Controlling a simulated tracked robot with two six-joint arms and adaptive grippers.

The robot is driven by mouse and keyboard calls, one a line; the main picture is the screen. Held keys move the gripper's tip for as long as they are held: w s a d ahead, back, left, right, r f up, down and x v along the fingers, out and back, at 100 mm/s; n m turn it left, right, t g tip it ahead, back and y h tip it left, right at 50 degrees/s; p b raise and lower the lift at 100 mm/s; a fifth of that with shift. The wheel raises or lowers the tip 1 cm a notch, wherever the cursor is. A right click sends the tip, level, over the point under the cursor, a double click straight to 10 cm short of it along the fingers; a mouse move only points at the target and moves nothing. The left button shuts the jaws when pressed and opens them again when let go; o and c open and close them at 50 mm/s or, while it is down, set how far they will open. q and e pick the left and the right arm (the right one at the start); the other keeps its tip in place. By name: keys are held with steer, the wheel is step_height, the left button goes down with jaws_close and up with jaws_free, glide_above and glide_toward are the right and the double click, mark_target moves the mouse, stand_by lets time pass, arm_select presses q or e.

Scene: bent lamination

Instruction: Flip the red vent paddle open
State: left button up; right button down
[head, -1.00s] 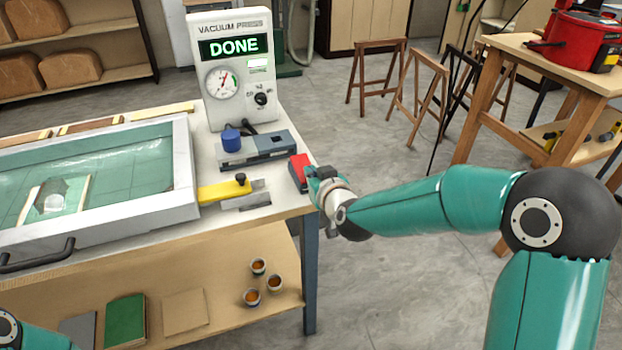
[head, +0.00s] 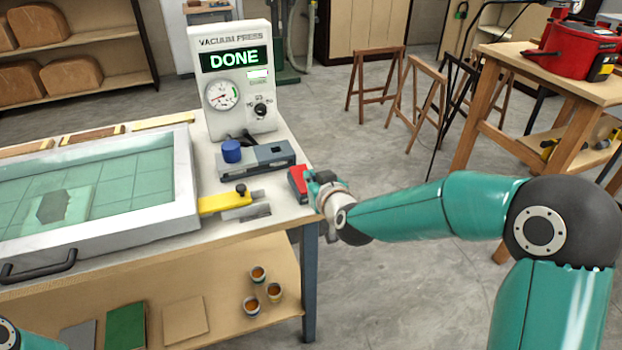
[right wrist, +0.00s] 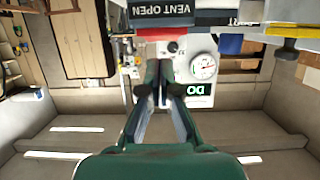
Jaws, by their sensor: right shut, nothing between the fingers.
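The red vent paddle (head: 298,183) is at the right end of the table top, beside the grey valve block. In the right wrist view the paddle shows as a red strip (right wrist: 160,33) under a dark plate reading "VENT OPEN" (right wrist: 162,12). My right gripper (head: 313,184) is shut and empty, right beside the paddle's right side; whether it touches is unclear. In the right wrist view its fingers (right wrist: 153,76) point toward the paddle's edge. The vacuum press console (head: 233,85) reads "DONE" on its screen. My left gripper is out of view.
The grey valve block with a blue knob (head: 232,151) and a yellow toggle clamp (head: 222,203) lie left of the paddle. The glazed press frame (head: 160,222) fills the table's left. Several cups (head: 258,274) stand on the shelf below.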

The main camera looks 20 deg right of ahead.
steer(key=r+p+v, duration=0.1)
steer(key=v, duration=1)
steer(key=shift+r, duration=0.15)
steer(key=s+f+g+p, duration=0.3)
steer(key=f+g, duration=0.1)
steer(key=f, duration=0.7)
steer(key=s+f+g+p, duration=0.3)
steer(key=f, duration=0.7)
steer(key=s+a+f+m+g+y, duration=0.1)
steer(key=s+a+f+g, duration=0.1)
steer(key=s, duration=0.3)
steer(key=s+a+f+g+y+p, duration=0.1)
steer(key=s+a+f+g, duration=0.1)
steer(key=s+f, duration=0.3)
steer(key=s+a+f+m+g+y, duration=0.1)
steer(key=s+a+f+g, duration=0.1)
steer(key=s, duration=0.5)
step_height(320, 180, down, 2)
steer(key=shift+s+a+f+m+g, duration=0.1)
steer(key=shift+s+a+m+g, duration=0.25)
steer(key=shift+a, duration=0.4)
